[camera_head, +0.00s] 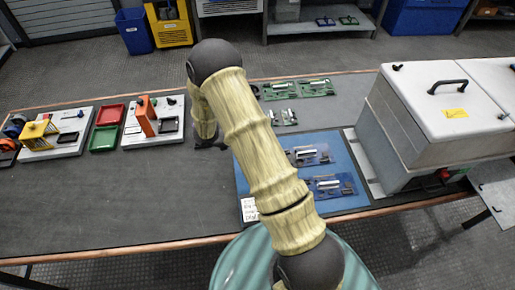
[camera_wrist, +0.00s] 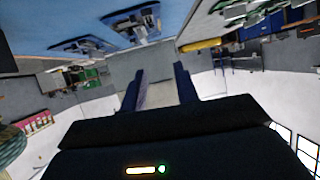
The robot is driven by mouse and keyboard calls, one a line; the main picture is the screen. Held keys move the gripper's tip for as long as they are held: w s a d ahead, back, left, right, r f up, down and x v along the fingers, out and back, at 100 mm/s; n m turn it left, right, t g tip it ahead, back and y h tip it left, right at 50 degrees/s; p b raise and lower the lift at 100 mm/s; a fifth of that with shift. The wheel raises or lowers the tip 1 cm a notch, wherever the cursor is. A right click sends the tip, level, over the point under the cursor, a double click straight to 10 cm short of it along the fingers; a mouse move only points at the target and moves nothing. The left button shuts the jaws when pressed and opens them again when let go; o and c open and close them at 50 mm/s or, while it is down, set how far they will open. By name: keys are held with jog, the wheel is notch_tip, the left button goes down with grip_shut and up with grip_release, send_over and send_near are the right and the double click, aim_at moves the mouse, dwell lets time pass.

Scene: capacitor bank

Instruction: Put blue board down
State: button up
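Two blue boards lie apart on the blue mat (camera_head: 245,180). One board (camera_head: 309,155) is farther back, and the other board (camera_head: 331,187) is nearer the front edge. Both have pale and dark parts on them. In the wrist view, the two boards show at the upper left, one board (camera_wrist: 84,46) left of the other board (camera_wrist: 136,24). My gripper (camera_wrist: 160,84) has its two fingers apart, with nothing seen between them. It is away from both boards. In the head view, my arm hides most of the gripper and part of the mat.
Green boards (camera_head: 316,88) lie behind the mat. A grey machine with a white lid (camera_head: 448,100) stands at the right. Red (camera_head: 110,115) and green (camera_head: 103,138) trays and several fixtures sit at the left. The front left of the table (camera_head: 90,205) is clear.

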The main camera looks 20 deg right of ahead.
jog(key=w+a+r+n+t+y, duration=0.35)
jog(key=w+r+n+t, duration=0.2)
jog(key=w+t, duration=0.25)
jog(key=a+r+n+t+y, duration=0.2)
jog(key=a+r+n+y, duration=0.3)
jog(key=r+y, duration=0.1)
jog(key=s+a+r+n+g+y, duration=0.1)
jog(key=s+n, duration=0.4)
jog(key=s, duration=0.6)
jog(key=s+a+r+n+g+y, duration=0.1)
jog(key=s+n+g, duration=0.3)
jog(key=s, duration=0.6)
jog(key=shift+s+a+r+n+g+y, duration=0.2)
jog(key=shift+s+r+n+g+y, duration=0.15)
jog(key=shift+r+y, duration=0.25)
